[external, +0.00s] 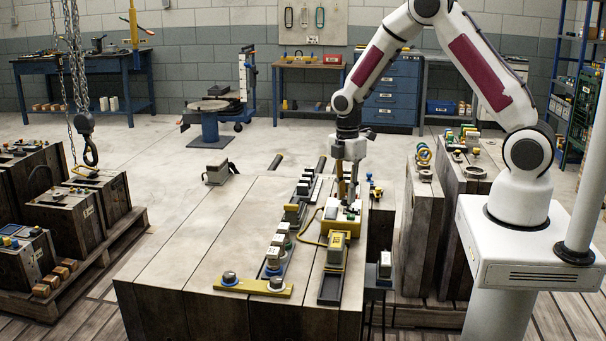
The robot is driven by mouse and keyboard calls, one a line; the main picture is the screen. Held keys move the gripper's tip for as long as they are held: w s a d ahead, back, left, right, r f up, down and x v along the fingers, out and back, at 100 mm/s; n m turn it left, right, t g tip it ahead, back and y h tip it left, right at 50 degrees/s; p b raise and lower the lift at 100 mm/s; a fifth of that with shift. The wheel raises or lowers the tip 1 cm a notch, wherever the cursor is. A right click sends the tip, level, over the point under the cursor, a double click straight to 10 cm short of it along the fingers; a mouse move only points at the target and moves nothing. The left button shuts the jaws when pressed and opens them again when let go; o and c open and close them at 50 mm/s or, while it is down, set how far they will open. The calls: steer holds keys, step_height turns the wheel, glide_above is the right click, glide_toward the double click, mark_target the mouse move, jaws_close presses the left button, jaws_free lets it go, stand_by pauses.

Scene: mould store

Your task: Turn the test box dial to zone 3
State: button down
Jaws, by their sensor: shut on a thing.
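The test box (328,228), yellow-sided with a pale top, stands on the big pale-topped block (205,225) near its right edge. My gripper (347,199) points straight down over the top of the test box. Its fingers are shut on the dial, which they mostly hide. The zone marks and the dial's pointer are too small and too covered to read, so I cannot tell which zone it points to.
A yellow cable (301,239) loops left of the test box. A yellow-topped block (336,247) sits in front, by a dark tray (330,289). A row of connectors (274,257) and a yellow bar (252,288) lie to the left.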

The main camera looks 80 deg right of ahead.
steer(key=m, duration=1.7)
steer(key=shift+m, duration=0.4)
steer(key=m, duration=0.5)
steer(key=shift+m, duration=0.4)
steer(key=shift+t, duration=0.3)
steer(key=c, duration=1.8)
jaws_free()
steer(key=shift+c, duration=0.2)
steer(key=shift+r, duration=0.15)
